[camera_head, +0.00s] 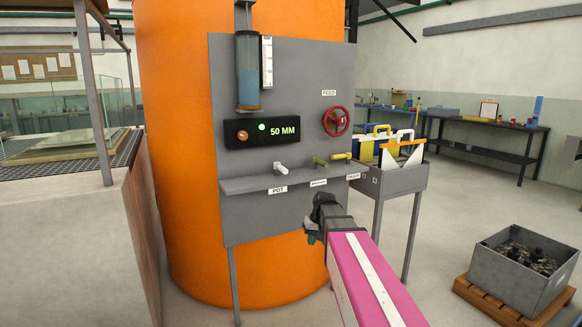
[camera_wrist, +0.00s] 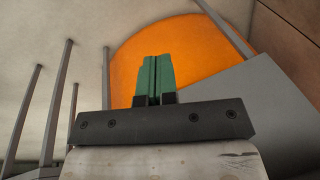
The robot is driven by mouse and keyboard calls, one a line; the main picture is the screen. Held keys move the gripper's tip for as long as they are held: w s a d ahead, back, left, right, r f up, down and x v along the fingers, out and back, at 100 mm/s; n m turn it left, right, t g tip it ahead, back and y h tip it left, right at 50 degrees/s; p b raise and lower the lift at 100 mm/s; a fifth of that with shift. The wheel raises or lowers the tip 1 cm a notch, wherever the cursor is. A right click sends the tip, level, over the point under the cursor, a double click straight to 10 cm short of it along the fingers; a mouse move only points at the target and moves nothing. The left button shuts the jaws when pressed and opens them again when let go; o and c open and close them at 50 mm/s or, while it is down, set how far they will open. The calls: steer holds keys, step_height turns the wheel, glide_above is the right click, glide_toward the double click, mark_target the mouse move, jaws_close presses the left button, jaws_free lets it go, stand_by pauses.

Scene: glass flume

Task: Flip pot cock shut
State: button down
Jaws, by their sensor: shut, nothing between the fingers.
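The pot cock (camera_head: 280,168) is a white lever on the grey panel (camera_head: 228,208), above the label "POT" (camera_head: 278,190). It points toward the lower right. My gripper (camera_head: 312,238) is below the panel's ledge, to the lower right of the pot cock and apart from it. In the wrist view my gripper's green fingers (camera_wrist: 155,75) are together with nothing between them. The pot cock is not visible in the wrist view.
An olive cock (camera_head: 320,163) and a yellow cock (camera_head: 341,156) sit right of the pot cock. A red handwheel (camera_head: 336,121) is above them. A ledge (camera_head: 295,180) juts out below the cocks. An orange tank (camera_head: 180,150) stands behind the panel.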

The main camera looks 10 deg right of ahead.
mark_target(281, 168)
steer(key=w+d+r+n+y, duration=0.1)
steer(key=w+r, duration=0.5)
steer(key=r, duration=0.5)
steer(key=w+r+n+t+y, duration=0.1)
steer(key=w+r, duration=0.4)
steer(key=r, duration=0.7)
steer(key=w+d+r+n+y, duration=0.1)
steer(key=w+r, duration=0.5)
steer(key=r, duration=0.5)
steer(key=shift+w+d+r+n+y, duration=0.2)
steer(key=shift+w+d+n+y, duration=0.1)
steer(key=shift+w+y, duration=0.1)
steer(key=shift+a+f, duration=0.1)
steer(key=x, duration=0.9)
steer(key=shift+w+f, duration=0.15)
steer(key=shift+s+a+f, duration=0.15)
steer(key=shift+a+f, duration=0.05)
steer(key=shift+a, duration=0.35)
steer(key=shift+s+a+f, duration=0.15)
steer(key=shift+a+f, duration=0.05)
steer(key=shift+a, duration=0.4)
steer(key=shift+s+a+f, duration=0.1)
steer(key=shift+a, duration=0.3)
steer(key=shift+s+a+f, duration=0.1)
steer(key=shift+s+a, duration=0.05)
steer(key=shift+a, duration=0.3)
steer(key=shift+s+a+t, duration=0.1)
steer(key=shift+a+t, duration=0.05)
steer(key=shift+t, duration=0.15)
